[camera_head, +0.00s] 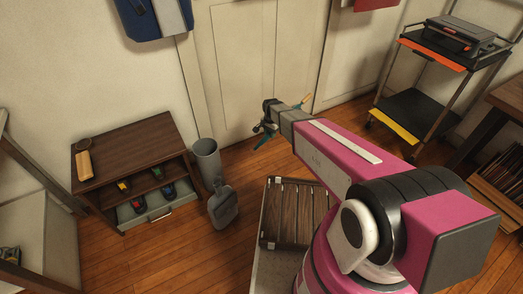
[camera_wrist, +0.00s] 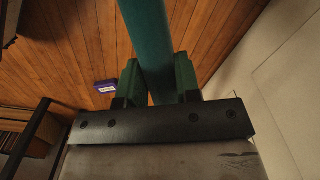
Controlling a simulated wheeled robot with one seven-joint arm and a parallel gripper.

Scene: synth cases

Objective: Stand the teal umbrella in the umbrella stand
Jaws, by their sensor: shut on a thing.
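The teal umbrella (camera_wrist: 147,35) runs between the two green fingers of my gripper (camera_wrist: 157,80) in the wrist view. The gripper is shut on it. In the head view my gripper (camera_head: 268,126) is in front of the door, and parts of the umbrella (camera_head: 262,140) show on both sides of it, with a tan end at the upper right. The rest of it is hidden behind my arm's end. The umbrella stand, a grey open cylinder (camera_head: 206,160), is on the floor against the wall, left of and below my gripper. The umbrella is apart from it.
A brown shelf unit (camera_head: 130,150) with shoes is left of the stand. A black cart (camera_head: 418,112) is at the right. A purple box (camera_wrist: 106,86) lies on the floor.

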